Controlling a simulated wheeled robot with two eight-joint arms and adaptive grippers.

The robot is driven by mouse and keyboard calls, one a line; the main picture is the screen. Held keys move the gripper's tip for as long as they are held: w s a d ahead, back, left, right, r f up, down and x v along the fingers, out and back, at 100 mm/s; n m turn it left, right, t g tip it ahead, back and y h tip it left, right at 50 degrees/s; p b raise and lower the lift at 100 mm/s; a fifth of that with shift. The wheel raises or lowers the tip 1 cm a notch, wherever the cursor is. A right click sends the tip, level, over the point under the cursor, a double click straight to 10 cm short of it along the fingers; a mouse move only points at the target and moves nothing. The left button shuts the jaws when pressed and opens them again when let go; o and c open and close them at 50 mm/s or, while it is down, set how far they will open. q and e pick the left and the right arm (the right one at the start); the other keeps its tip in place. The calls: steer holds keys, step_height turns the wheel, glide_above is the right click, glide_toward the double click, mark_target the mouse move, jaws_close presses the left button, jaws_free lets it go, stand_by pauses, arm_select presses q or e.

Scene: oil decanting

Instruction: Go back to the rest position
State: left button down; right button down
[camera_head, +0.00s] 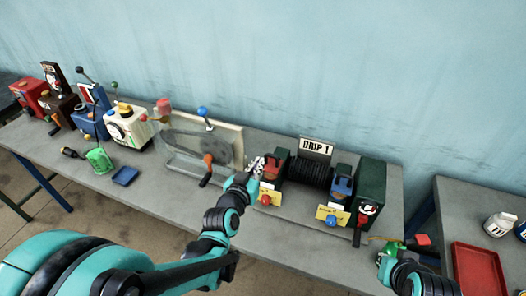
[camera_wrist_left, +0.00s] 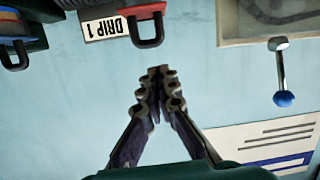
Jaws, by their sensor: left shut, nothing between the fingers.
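My left gripper (camera_head: 257,166) is above the grey workbench, in front of the wall and just left of the dark green machine with the DRIP 1 sign (camera_head: 317,147). In the left wrist view its fingers (camera_wrist_left: 160,76) come together at the tips with nothing between them. The sign also shows there upside down (camera_wrist_left: 103,24), beside a red-and-black handle (camera_wrist_left: 147,28). Part of my right arm shows at the lower right of the head view; its fingers cannot be made out.
A framed panel with a crank (camera_head: 207,170) stands left of my left gripper. A second bench with a red tray (camera_head: 478,268) is at right. The front edge of the main bench is mostly clear.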

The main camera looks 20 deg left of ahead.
arm_select(q)
steer(key=shift+s+f, duration=0.15)
steer(key=shift+s, duration=0.8)
steer(key=s+d+f+g+b, duration=0.1)
steer(key=s+f+g, duration=0.1)
steer(key=s+g, duration=0.2)
steer(key=s+d+f+m+g+b, duration=0.1)
steer(key=s+d+f+g+b, duration=0.1)
steer(key=s, duration=0.9)
steer(key=shift+f+g, duration=0.65)
steer(key=shift+g, duration=0.45)
